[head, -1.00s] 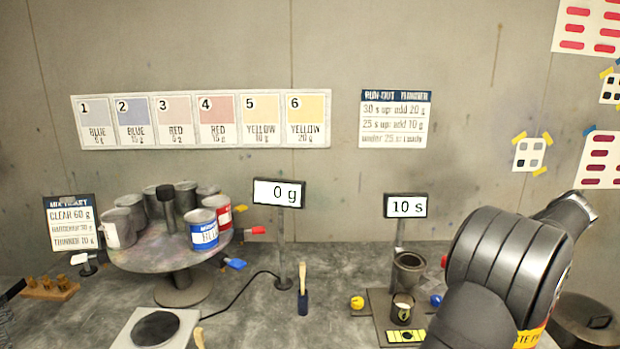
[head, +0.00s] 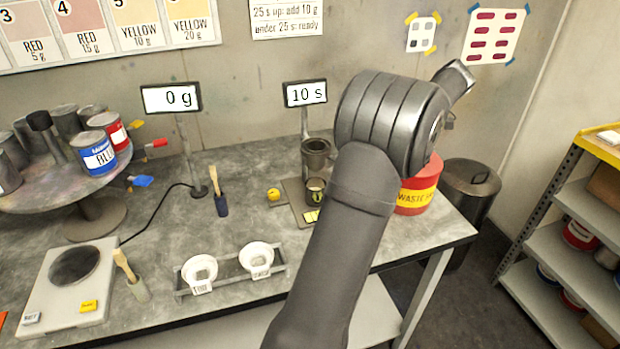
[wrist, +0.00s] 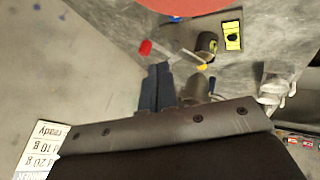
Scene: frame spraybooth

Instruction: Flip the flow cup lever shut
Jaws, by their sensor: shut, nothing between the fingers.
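The grey metal flow cup (head: 316,150) stands on its stand at the back of the bench, just left of my arm in the head view. It also shows in the wrist view (wrist: 197,87), partly hidden by my gripper's body. In the wrist view a red tip (wrist: 145,48) lies beyond my fingers, with a pale bar and a yellow end (wrist: 202,67) nearby; I cannot tell which part is the lever. My gripper (wrist: 157,72) is shut and empty beside the flow cup, apparently apart from it. My arm hides it in the head view.
A timer display (head: 305,93) reads 10 s above the flow cup. A red waste bin (head: 418,193) stands right of my arm.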

